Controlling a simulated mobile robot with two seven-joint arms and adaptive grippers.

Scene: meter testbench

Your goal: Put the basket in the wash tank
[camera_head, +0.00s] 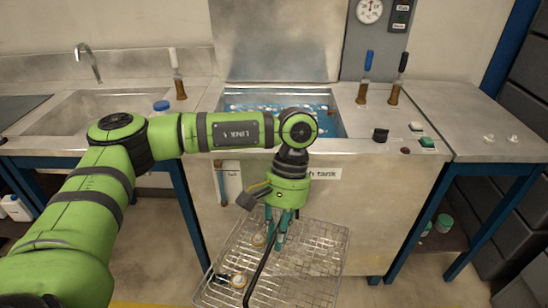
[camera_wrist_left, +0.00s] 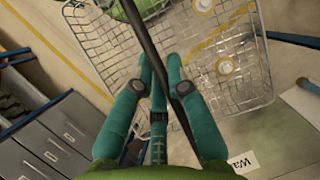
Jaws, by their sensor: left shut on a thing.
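The wire basket (camera_head: 318,262) hangs in front of the wash tank's front panel, below the rim level. It holds a few small round parts, which also show in the wrist view (camera_wrist_left: 226,66). Its dark handle (camera_head: 262,262) rises to my left gripper (camera_head: 280,236), whose teal fingers are shut on it. In the wrist view the handle (camera_wrist_left: 148,40) passes between the fingers (camera_wrist_left: 160,68). The wash tank (camera_head: 338,128) is open at the top, with blue liquid (camera_head: 262,102) inside. My forearm covers part of the tank opening and its label (camera_head: 325,174). My right gripper is not in view.
A raised lid or panel (camera_head: 275,40) stands behind the tank. A sink (camera_head: 90,112) is at the left. Brushes (camera_head: 364,78) stand on the right ledge, with a black knob (camera_head: 380,135) and a green button (camera_head: 428,142) near the front. A side table (camera_head: 480,110) is at the right.

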